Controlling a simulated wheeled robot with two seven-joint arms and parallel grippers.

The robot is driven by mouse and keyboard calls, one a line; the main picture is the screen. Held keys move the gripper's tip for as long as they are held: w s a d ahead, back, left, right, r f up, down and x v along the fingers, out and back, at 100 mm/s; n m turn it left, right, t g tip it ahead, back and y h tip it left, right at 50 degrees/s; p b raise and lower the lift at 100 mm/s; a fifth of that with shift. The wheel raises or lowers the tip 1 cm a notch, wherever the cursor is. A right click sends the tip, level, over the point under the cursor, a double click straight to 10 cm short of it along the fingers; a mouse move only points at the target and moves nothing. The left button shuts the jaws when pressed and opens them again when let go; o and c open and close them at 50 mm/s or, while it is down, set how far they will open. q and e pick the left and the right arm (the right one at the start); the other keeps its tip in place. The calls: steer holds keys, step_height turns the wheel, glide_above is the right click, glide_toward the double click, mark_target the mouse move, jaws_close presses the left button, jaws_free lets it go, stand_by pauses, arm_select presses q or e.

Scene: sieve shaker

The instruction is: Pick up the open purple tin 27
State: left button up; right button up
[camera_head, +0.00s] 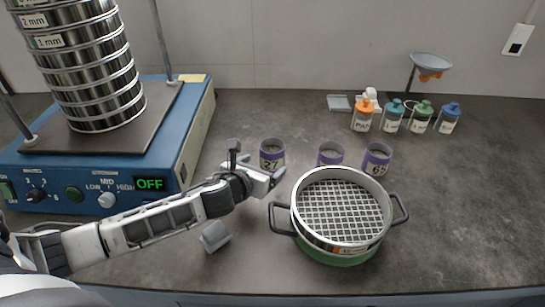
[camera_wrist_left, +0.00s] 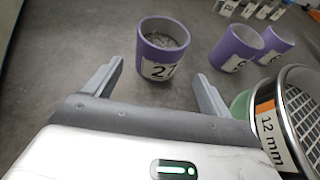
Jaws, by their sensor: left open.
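The open purple tin 27 (camera_head: 271,156) stands upright on the bench, with a white label and grey grainy contents. In the left wrist view the tin (camera_wrist_left: 161,50) is just beyond the fingertips, centred between them. My left gripper (camera_head: 262,172) is open and empty, close in front of the tin. It also shows in the left wrist view (camera_wrist_left: 158,82), its two fingers spread wider than the tin. I cannot see any contact between fingers and tin. My right gripper is not in view.
Two more purple tins (camera_head: 330,154) (camera_head: 377,159) stand right of tin 27. A 12 mm sieve (camera_head: 299,225) with handles sits close to the gripper's right. The blue shaker (camera_head: 196,125) with stacked sieves is on the left. Several capped jars (camera_head: 392,122) stand behind.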

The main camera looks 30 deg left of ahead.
mark_target(267, 162)
arm_select(q)
steer(key=shift+x, duration=3.6)
steer(key=shift+s+a+f, duration=0.15)
steer(key=shift+c, duration=0.3)
steer(key=c, duration=1.1)
